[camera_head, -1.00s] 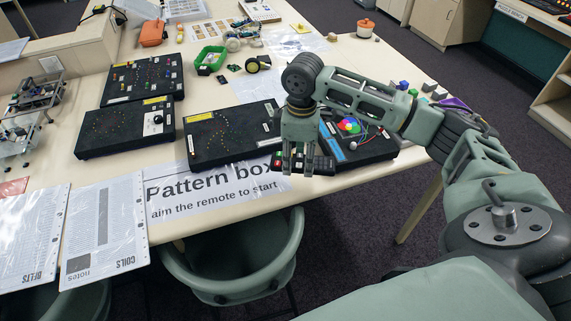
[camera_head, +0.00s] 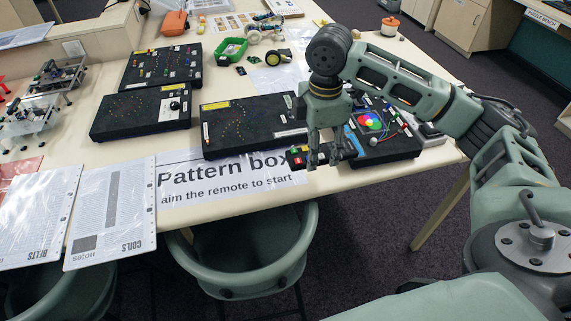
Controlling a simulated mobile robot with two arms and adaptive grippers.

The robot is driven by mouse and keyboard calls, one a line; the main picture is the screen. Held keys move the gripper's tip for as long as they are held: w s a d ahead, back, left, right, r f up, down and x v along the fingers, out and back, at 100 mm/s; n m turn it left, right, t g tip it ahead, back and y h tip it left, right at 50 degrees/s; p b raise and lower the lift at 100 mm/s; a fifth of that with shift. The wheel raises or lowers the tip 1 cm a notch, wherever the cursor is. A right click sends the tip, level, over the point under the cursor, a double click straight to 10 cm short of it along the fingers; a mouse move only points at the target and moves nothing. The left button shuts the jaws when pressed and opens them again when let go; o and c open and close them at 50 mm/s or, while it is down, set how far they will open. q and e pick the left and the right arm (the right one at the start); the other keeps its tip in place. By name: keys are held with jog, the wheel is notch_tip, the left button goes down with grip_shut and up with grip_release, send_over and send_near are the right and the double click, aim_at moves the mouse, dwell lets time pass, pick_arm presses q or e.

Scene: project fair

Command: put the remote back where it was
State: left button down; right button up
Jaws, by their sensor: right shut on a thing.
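My right gripper (camera_head: 323,158) is shut on the remote (camera_head: 297,158), a dark bar with small coloured buttons. It holds the remote near the table's front edge, in front of the black boards. The fingers cover the middle of the remote, and I cannot tell whether it touches the table. The white "Pattern box, aim the remote to start" sign (camera_head: 225,186) lies to the left of the remote. A black board with a coloured disc (camera_head: 385,146) is just behind and right of the gripper. My left gripper does not show.
More black boards (camera_head: 250,128) stand behind the sign. Printed sheets (camera_head: 110,208) lie at the front left. A chair (camera_head: 245,265) stands at the table's front edge.

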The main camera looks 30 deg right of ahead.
jog(key=p, duration=0.2)
send_over(282, 171)
notch_tip(282, 171, down, 6)
jog(key=shift+r, duration=0.25)
notch_tip(282, 171, down, 4)
jog(key=shift+r+p, duration=0.2)
jog(key=shift+p, duration=0.3)
jog(key=shift+f, duration=0.3)
jog(key=shift+f, duration=0.1)
jog(key=o, duration=1.4)
notch_tip(282, 171, up, 12)
jog(key=b, duration=0.2)
jog(key=shift+b, duration=0.3)
